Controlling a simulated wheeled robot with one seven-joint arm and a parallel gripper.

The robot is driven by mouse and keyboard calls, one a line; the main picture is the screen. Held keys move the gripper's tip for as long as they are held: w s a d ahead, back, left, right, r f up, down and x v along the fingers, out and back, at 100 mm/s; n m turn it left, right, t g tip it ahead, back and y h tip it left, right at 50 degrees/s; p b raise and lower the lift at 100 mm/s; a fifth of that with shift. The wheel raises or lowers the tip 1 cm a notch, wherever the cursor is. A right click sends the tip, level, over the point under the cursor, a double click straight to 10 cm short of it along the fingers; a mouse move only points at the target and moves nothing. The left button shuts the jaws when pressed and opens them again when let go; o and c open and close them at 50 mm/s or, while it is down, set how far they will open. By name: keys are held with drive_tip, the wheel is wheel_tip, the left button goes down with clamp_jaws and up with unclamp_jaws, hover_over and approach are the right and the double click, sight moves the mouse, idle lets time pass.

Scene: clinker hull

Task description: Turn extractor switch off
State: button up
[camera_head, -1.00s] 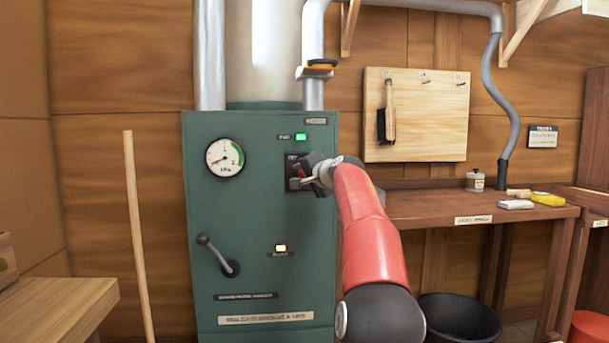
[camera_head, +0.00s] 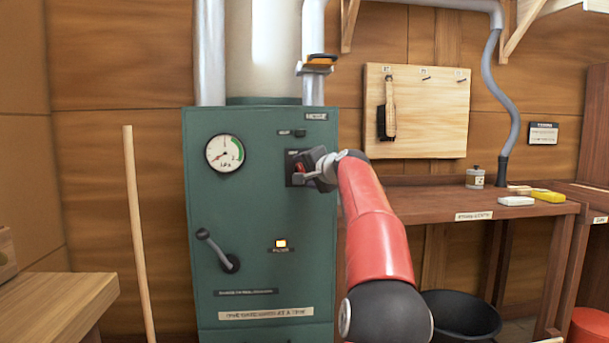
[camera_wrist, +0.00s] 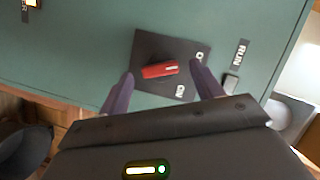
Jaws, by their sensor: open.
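The extractor switch is a red knob (camera_wrist: 158,70) on a dark plate (camera_wrist: 150,45) on the front of the green cabinet (camera_head: 215,275). In the wrist view the knob's pale-marked end points right, roughly toward the "O" mark; an "ON" mark sits below it. My gripper (camera_head: 303,170) is at the plate, open, with one finger on each side of the knob and a gap to each. In the head view the gripper partly hides the switch.
A gauge (camera_head: 225,153), a lever (camera_head: 218,251) and a lit amber lamp (camera_head: 280,243) are on the cabinet. A wooden pole (camera_head: 139,235) leans at left. A workbench (camera_head: 430,203) stands at right, with a black bucket (camera_head: 462,315) below.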

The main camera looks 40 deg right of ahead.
drive_tip(key=b+v, duration=0.2)
drive_tip(key=v, duration=0.4)
drive_tip(key=shift+s+a, duration=0.1)
drive_tip(key=shift+a, duration=0.05)
drive_tip(key=s+a+f+n+g+y, duration=0.1)
drive_tip(key=s+a+f+n+g, duration=0.15)
drive_tip(key=a+f, duration=0.7)
drive_tip(key=s+a+f+n+g+y, duration=0.15)
drive_tip(key=a+n, duration=0.25)
drive_tip(key=a, duration=1.2)
drive_tip(key=s+a+f+n+g, duration=0.3)
drive_tip(key=s+a+f, duration=0.3)
drive_tip(key=s+f, duration=0.6)
drive_tip(key=s+a+f+n+g, duration=0.3)
drive_tip(key=s+a+f+n, duration=0.3)
drive_tip(key=s+f, duration=0.6)
drive_tip(key=shift+s+a, duration=0.7)
drive_tip(key=shift+s, duration=0.3)
